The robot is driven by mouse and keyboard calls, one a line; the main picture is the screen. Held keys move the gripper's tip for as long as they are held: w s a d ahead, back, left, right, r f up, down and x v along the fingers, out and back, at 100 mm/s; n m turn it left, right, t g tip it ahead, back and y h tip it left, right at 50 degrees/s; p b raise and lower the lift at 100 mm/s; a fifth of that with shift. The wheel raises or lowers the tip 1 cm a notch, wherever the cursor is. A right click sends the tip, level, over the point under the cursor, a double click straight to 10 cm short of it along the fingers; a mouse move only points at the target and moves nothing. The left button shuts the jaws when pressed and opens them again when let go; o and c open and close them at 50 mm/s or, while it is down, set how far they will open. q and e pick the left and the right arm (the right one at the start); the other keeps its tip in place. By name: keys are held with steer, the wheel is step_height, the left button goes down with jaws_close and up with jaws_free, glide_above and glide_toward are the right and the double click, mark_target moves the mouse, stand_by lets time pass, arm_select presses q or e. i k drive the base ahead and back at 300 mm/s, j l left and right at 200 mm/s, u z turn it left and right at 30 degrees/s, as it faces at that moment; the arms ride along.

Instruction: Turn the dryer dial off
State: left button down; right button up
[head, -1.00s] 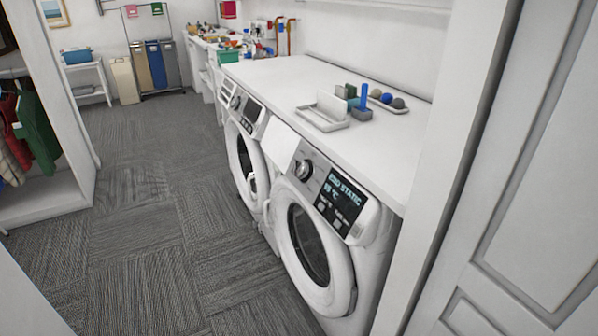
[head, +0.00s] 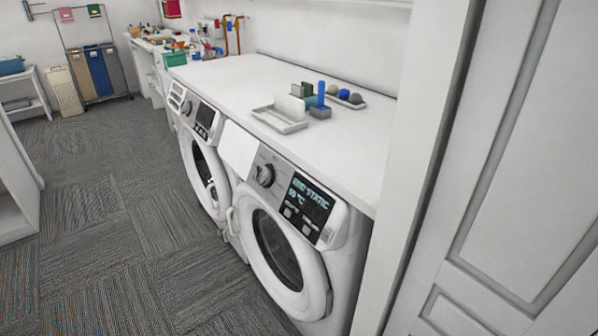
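Two white front-loading machines stand side by side under a white counter in the head view. The nearer machine (head: 335,262) has a round silver dial (head: 265,175) on its panel. Beside the dial is a black display (head: 307,207) with lit text that seems to read "STATIC" and a °C figure. The farther machine (head: 200,165) has a similar panel with a small dial (head: 187,108) and a dark display. I cannot tell from labels which one is the dryer. Both round doors look closed. Neither of my grippers is in view.
The countertop (head: 225,75) holds a white tray (head: 280,124), a blue bottle-like item and several small balls. A white door frame and panelled door (head: 520,170) fill the right side. Open carpet (head: 110,220) lies left of the machines. Bins (head: 88,72) stand far back.

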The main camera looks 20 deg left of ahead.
mark_target(263, 174)
steer(key=i+j+z, duration=0.1)
steer(key=j+z, duration=0.5)
steer(key=j, duration=0.25)
steer(key=j+z, duration=0.35)
steer(key=j, duration=0.55)
steer(key=j+z, duration=0.1)
steer(key=j, duration=0.85)
steer(key=k+j, duration=0.1)
steer(key=j, duration=0.8)
steer(key=z, duration=0.05)
